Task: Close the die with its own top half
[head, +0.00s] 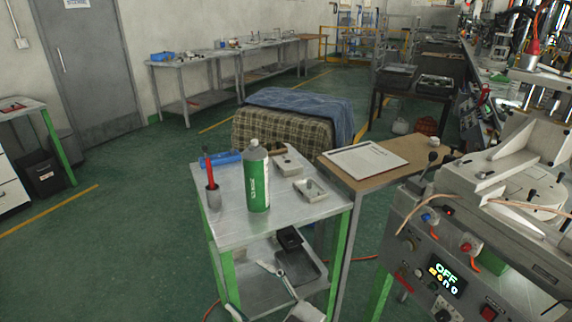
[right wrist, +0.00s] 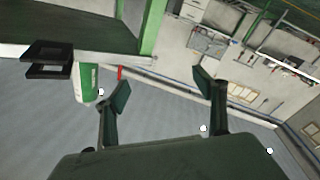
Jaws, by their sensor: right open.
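Two pale metal die halves lie apart on the small metal table (head: 235,228) in the head view. One block (head: 287,164) lies near the back edge with a small round mark on top. The other (head: 310,190) lies nearer the right edge and shows a recess on its upper face. I cannot tell for sure which is the top half. My right gripper (right wrist: 162,86) is open in the right wrist view, with nothing between its fingers. Neither block can be made out there. My left gripper is not in view.
A green and white spray bottle (head: 257,178), a cup with a red-handled tool (head: 213,190) and a blue roll (head: 222,158) share the table. Trays and tools lie on its lower shelf. A wooden-topped bench (head: 372,180) and the wax machine (head: 460,245) stand on the right.

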